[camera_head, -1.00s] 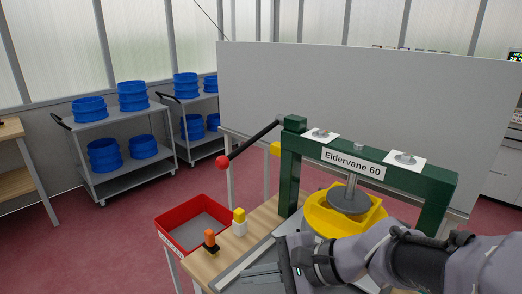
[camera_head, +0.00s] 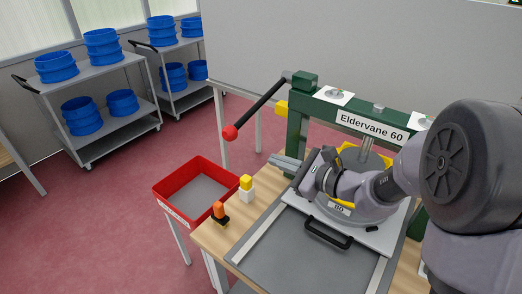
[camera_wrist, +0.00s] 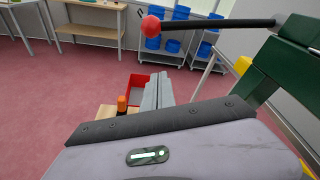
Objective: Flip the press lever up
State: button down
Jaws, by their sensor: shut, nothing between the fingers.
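The press is a green frame (camera_head: 298,125) labelled "Eldervane 60". Its lever is a black rod (camera_head: 262,104) with a red ball (camera_head: 230,132) at its end, slanting down to the left from the frame's top corner. In the wrist view the rod (camera_wrist: 215,23) and ball (camera_wrist: 150,24) stand above the fingers. My gripper (camera_head: 279,160) is shut and empty, beside the frame's left post and below the lever, apart from it. Its closed grey fingers also show in the wrist view (camera_wrist: 160,88). My arm hides part of the press plate and yellow part (camera_head: 348,152).
A red bin (camera_head: 163,188) stands left of the wooden bench. An orange-topped piece (camera_head: 219,210) and a yellow-and-white block (camera_head: 246,188) sit on the bench's left edge. A black handle (camera_head: 328,235) is in front. Carts (camera_head: 100,100) with blue tubs stand behind.

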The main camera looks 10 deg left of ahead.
jog(key=w+a+b, duration=0.1)
jog(key=w+a, duration=0.1)
jog(key=a, duration=0.2)
jog(key=w+a+r+b, duration=0.1)
jog(key=w+a, duration=0.1)
jog(key=a, duration=0.3)
jog(key=shift+w+a+r, duration=0.15)
jog(key=shift+w+a, duration=0.05)
jog(key=shift+w, duration=0.2)
